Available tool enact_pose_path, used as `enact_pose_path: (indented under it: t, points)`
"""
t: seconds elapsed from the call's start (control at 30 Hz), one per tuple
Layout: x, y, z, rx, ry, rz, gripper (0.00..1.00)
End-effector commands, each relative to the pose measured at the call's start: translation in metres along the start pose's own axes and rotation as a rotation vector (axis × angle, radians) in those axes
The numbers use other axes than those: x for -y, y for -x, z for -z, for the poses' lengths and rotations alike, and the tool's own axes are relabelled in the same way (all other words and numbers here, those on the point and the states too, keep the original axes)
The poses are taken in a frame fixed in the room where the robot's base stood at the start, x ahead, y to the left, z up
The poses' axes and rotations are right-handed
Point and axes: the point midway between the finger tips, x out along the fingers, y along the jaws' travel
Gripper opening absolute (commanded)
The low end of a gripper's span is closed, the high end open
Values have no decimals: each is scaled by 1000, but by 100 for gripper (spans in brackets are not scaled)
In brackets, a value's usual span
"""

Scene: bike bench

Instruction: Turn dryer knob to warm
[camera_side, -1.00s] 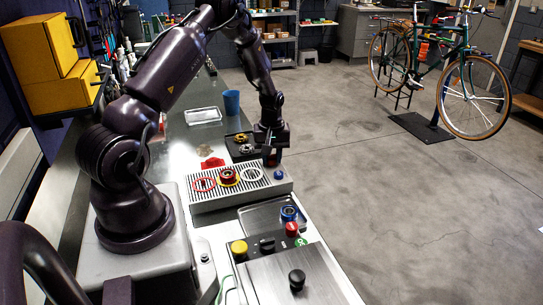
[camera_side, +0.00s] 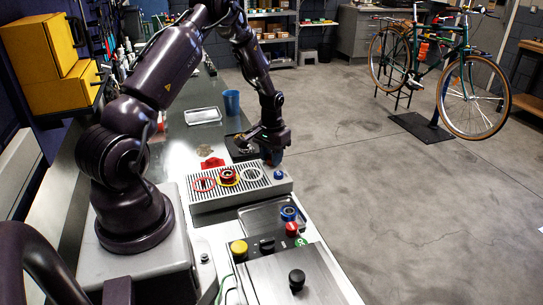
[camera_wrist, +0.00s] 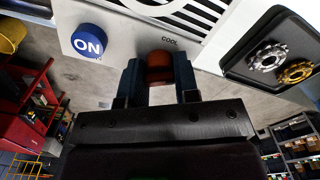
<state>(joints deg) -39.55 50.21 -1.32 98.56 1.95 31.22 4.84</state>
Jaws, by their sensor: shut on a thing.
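The dryer (camera_side: 222,200) is a pale box with a slotted top on the bench. Its red-brown knob (camera_wrist: 159,66) shows in the wrist view on the edge panel, beside the printed word COOL (camera_wrist: 169,40). My gripper (camera_side: 273,158) is at the dryer's far right end, and its two dark fingers are shut on the knob's sides. The fingers and arm hide the knob in the side view. A WARM mark is not visible in either view. The blue ON button (camera_wrist: 88,42) is to the left of the knob in the wrist view, apart from the fingers.
Red, yellow and white rings lie on the dryer's slotted top. A black tray with metal cogs (camera_wrist: 268,55) lies close by. A control box with a yellow button (camera_side: 239,248) stands in front. Open floor (camera_side: 380,200) lies to the right.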

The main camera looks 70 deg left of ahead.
Motion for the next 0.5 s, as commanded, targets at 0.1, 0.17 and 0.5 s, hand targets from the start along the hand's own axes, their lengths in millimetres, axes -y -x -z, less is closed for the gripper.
enact_pose_path:
  t: [0.1,0.17,0.5]
  points:
    - [0,1,-1,3,-24,-1,5]
    - [0,1,-1,3,-30,-1,5]
    - [0,1,-1,4,-36,0,5]
